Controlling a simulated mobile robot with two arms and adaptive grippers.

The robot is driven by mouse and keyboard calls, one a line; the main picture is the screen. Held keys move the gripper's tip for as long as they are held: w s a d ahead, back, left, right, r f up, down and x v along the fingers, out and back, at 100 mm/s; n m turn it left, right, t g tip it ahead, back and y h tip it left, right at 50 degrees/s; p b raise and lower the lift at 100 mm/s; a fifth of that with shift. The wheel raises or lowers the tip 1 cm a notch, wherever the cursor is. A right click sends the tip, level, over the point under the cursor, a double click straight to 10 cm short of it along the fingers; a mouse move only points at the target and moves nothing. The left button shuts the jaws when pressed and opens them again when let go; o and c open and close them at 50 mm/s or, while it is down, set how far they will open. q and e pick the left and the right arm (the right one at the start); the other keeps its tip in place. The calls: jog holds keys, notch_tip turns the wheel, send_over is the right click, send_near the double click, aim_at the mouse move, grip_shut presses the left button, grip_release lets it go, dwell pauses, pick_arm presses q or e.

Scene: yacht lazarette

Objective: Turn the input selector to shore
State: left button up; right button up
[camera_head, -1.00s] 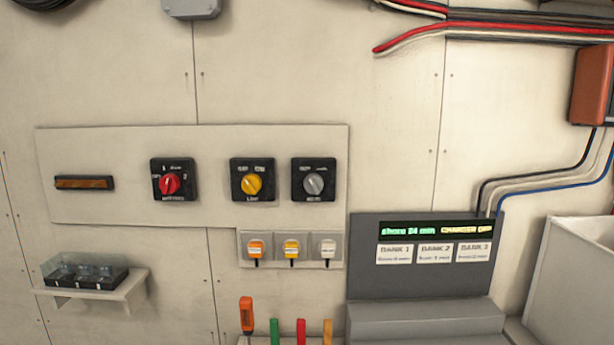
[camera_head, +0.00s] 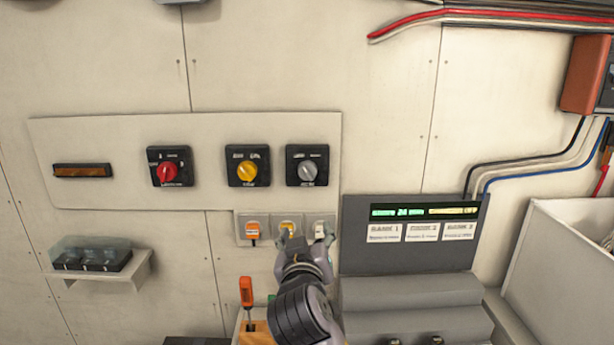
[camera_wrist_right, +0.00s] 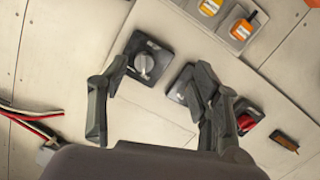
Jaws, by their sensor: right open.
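Three rotary switches on black plates sit on the wall panel: a red knob (camera_head: 167,171), a yellow knob (camera_head: 247,172) and a grey knob (camera_head: 307,171). Their labels are too blurred to tell which is the input selector. My right gripper (camera_head: 304,238) is open and empty, below the yellow and grey switches in the head view, in front of the tagged sockets. In the right wrist view, the grey knob (camera_wrist_right: 146,63) shows between the open fingers (camera_wrist_right: 160,70), apart from them. A finger partly hides the yellow switch plate (camera_wrist_right: 182,84). My left gripper is out of view.
A display (camera_head: 424,212) on a grey cabinet shows green and yellow text, with "24 min" readable. Tagged plugs (camera_head: 252,230) sit under the switches. A small shelf (camera_head: 138,268) juts out at left. A screwdriver (camera_head: 247,292) stands below. An open white bin (camera_head: 530,255) is at right.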

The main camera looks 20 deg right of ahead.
notch_tip(320, 180, up, 5)
jog(key=t, duration=0.1)
jog(key=p, duration=0.7)
send_near(307, 176)
jog(key=shift+h, duration=0.4)
jog(key=x, duration=0.7)
jog(key=shift+w, duration=0.3)
jog(key=shift+x, duration=0.85)
jog(key=shift+f, duration=0.1)
jog(key=shift+a, duration=0.1)
jog(key=shift+c, duration=0.4)
jog(key=c, duration=1.1)
